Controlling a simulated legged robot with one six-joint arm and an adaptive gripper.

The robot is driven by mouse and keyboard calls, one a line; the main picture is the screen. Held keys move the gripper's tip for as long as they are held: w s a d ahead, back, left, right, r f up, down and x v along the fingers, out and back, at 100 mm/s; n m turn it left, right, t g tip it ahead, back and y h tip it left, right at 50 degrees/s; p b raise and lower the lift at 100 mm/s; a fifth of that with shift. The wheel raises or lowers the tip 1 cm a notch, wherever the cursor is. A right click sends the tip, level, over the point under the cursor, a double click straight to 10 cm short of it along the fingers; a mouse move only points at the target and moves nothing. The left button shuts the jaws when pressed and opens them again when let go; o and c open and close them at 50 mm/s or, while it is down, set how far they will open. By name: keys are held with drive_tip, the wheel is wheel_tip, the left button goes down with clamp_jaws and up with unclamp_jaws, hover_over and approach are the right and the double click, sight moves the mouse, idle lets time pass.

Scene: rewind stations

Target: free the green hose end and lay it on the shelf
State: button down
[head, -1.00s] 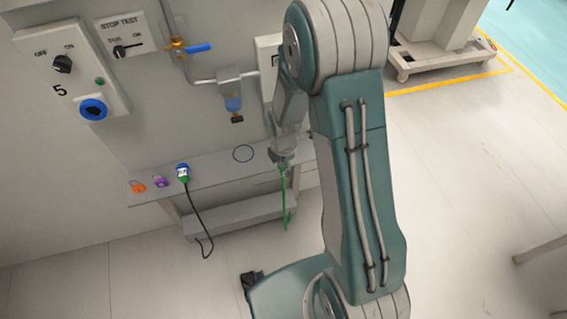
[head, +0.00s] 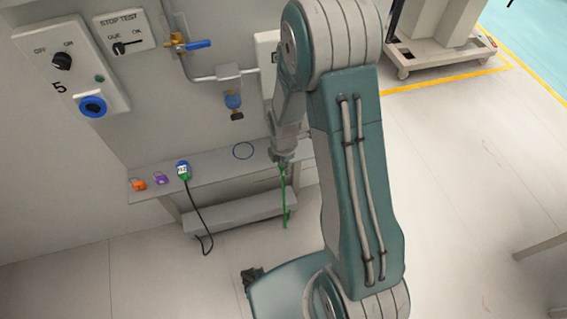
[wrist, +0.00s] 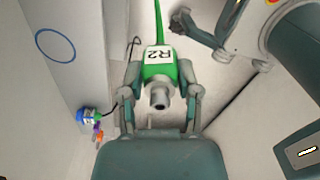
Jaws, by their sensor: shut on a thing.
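The green hose end (wrist: 161,75), with a white R2 label and a grey nozzle, sits between the two fingers of my gripper (wrist: 160,95) in the wrist view. My gripper is shut on it. In the head view my gripper (head: 283,158) is by the shelf's front edge, and the green hose (head: 284,200) hangs down from it. The grey shelf (head: 215,170) carries a blue ring mark (head: 243,151), just left of my gripper. The ring is bare. In the wrist view the shelf (wrist: 57,80) lies to the left, apart from the hose end.
On the shelf's left part are an orange padlock (head: 139,184), a purple padlock (head: 161,178) and a blue plug (head: 183,171) with a black cable. Above are a blue-handled valve (head: 198,44), a filter (head: 233,100) and a switch panel (head: 70,65). Open floor lies to the right.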

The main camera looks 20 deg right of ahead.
sight(284, 175)
drive_tip(key=shift+f, duration=2.95)
drive_tip(key=c, duration=1.2)
unclamp_jaws()
drive_tip(key=shift+c, duration=0.2)
clamp_jaws()
drive_tip(key=shift+f, duration=1.65)
drive_tip(key=shift+f, duration=2.85)
